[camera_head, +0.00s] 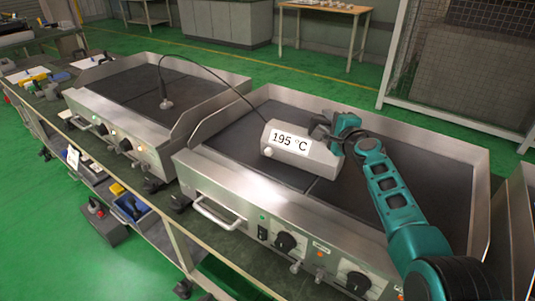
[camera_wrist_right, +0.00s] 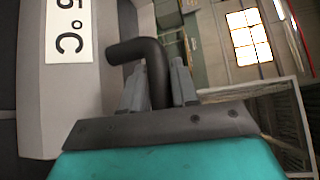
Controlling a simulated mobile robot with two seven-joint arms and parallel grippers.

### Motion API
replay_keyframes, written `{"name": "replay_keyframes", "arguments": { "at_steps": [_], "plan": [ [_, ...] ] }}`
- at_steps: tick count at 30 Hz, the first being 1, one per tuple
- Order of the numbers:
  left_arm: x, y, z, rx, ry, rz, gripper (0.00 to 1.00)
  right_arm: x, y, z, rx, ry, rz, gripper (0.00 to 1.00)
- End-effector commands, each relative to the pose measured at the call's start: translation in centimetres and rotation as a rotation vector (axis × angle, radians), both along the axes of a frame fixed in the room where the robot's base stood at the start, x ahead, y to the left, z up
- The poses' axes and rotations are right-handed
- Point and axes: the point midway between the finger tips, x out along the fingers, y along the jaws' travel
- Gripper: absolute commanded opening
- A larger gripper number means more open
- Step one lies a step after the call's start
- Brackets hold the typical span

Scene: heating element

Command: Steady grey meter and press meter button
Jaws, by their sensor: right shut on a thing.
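The grey meter (camera_head: 303,150) sits on the dark plate of the nearer griddle in the head view. Its white display reads 195 °C, and a small round pale button (camera_head: 268,151) shows below the display's left end. My right gripper (camera_head: 327,128) is at the meter's right end, shut on its dark handle. In the right wrist view my right gripper (camera_wrist_right: 160,88) has its fingers on either side of the black curved handle (camera_wrist_right: 140,50), beside the meter's grey body (camera_wrist_right: 38,110). A black cable runs from the meter to a probe (camera_head: 166,103) on the farther griddle. My left gripper is not in view.
The nearer griddle (camera_head: 481,200) has raised metal side walls and knobs along its front. A second griddle (camera_head: 215,73) stands to its left. Tools lie on the bench at far left. The plate left of the meter is clear.

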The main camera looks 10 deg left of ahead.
Motion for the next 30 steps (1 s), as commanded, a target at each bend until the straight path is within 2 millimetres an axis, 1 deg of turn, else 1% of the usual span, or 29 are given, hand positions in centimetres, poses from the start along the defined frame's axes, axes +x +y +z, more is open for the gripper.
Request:
{"name": "replay_keyframes", "arguments": {
  "at_steps": [2, 15, 16, 30],
  "plan": [
    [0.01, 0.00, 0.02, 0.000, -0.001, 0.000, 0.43, 0.00, 0.00, 0.00, 0.000, 0.000, 0.000, 0.00],
    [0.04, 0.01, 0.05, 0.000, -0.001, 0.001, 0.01, 0.00, 0.00, 0.00, 0.000, 0.000, 0.000, 0.00],
    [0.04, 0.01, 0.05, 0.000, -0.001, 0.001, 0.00, 0.00, 0.00, 0.00, 0.000, 0.000, 0.000, 0.00],
    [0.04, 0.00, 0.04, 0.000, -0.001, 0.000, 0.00, 0.00, -0.01, 0.00, 0.000, 0.000, 0.000, 0.00]
  ]
}}
